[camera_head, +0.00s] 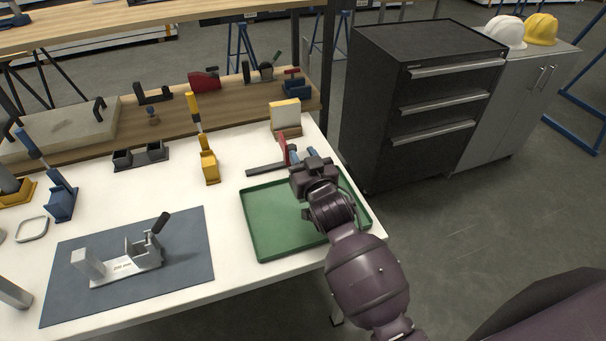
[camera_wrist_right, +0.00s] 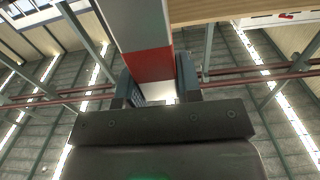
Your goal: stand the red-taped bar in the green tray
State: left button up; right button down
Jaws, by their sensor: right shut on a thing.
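A pale grey bar with a wide red band (camera_wrist_right: 148,62) is between the two fingers of my right gripper (camera_wrist_right: 153,90) in the right wrist view. The fingers are shut on it at the red band, and its far end runs out of the picture. In the head view my right gripper (camera_head: 304,154) is over the far edge of the green tray (camera_head: 275,240); I cannot make out the bar clearly there. The visible tray floor is bare; my right arm hides its right part. My left gripper is not in view.
A dark rail with an upright red part (camera_head: 283,150) is just left of my right gripper. A white and yellow block (camera_head: 285,115) stands behind. A blue-grey mat (camera_head: 190,262) with a metal fixture (camera_head: 125,265) lies left of the tray. A black drawer cabinet (camera_head: 390,110) stands right.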

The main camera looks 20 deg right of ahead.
jog(key=shift+f+b, duration=0.35)
jog(key=shift+f, duration=2.25)
jog(key=c, duration=0.8)
grip_release()
jog(key=shift+r, duration=0.15)
jog(key=s, duration=1.2)
jog(key=s+d+f+g, duration=0.2)
jog(key=s+d+f, duration=0.1)
jog(key=s+f, duration=0.2)
jog(key=s+d+f+g, duration=0.2)
jog(key=s+d+f, duration=0.2)
jog(key=s+d+f+g, duration=0.2)
jog(key=s+d+f, duration=0.1)
jog(key=s+f, duration=0.2)
jog(key=shift+s+d+f+n+h, duration=0.3)
jog(key=shift+s+d+f+h, duration=0.05)
jog(key=shift+h, duration=0.05)
